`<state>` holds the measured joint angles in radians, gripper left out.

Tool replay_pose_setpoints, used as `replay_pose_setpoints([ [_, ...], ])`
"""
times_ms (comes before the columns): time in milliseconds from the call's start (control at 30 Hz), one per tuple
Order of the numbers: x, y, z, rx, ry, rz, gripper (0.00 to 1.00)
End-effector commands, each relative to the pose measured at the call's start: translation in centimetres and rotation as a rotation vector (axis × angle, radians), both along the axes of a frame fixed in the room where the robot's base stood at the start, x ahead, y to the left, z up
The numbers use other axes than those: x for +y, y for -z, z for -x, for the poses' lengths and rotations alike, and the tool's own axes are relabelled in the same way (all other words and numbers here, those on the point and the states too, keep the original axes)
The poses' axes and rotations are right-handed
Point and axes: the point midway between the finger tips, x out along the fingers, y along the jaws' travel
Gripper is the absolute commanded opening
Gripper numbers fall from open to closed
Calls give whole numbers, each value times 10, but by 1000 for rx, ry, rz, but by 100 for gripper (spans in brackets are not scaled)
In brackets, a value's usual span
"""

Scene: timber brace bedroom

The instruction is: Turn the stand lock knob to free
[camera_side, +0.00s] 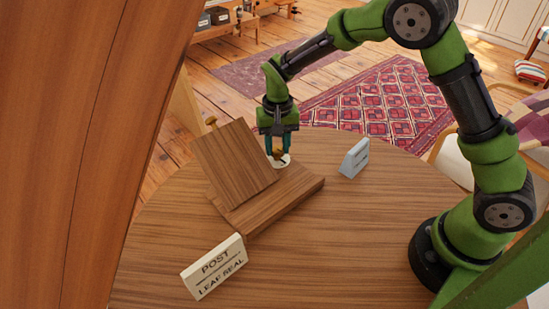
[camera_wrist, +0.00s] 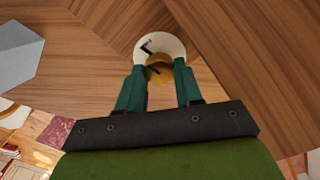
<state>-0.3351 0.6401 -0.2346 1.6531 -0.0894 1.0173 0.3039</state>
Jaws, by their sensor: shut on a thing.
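The wooden stand (camera_side: 282,200) sits on the round table, with a tilted wooden panel (camera_side: 233,165) on its left side. The stand lock knob (camera_side: 279,154) is a small brown-gold piece on a pale round plate at the far side of the stand. In the wrist view the knob (camera_wrist: 158,69) shows in front of the white disc (camera_wrist: 160,46), which bears dark marks. My gripper (camera_side: 277,150) points down at the knob, and its teal fingers (camera_wrist: 158,72) are shut on it. The knob's exact pointing direction is partly hidden by the fingers.
A white block lettered "POST" and "LEAF REAL" (camera_side: 214,267) lies at the table's front left. A pale blue wedge (camera_side: 354,158) stands right of the stand. A large wooden post (camera_side: 80,120) fills the left of the side view. The table's right half (camera_side: 370,220) is mostly clear.

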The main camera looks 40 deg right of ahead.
Motion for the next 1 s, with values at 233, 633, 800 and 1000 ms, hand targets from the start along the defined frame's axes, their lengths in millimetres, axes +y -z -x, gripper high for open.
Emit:
replay_pose_setpoints([
  [233, 0, -1, -1, -3, 103, -1, 5],
  [633, 0, -2, -1, -4, 143, -2, 5],
  [800, 0, -2, -1, -4, 143, -2, 5],
  [1000, 0, -1, -1, -3, 142, -1, 58],
])
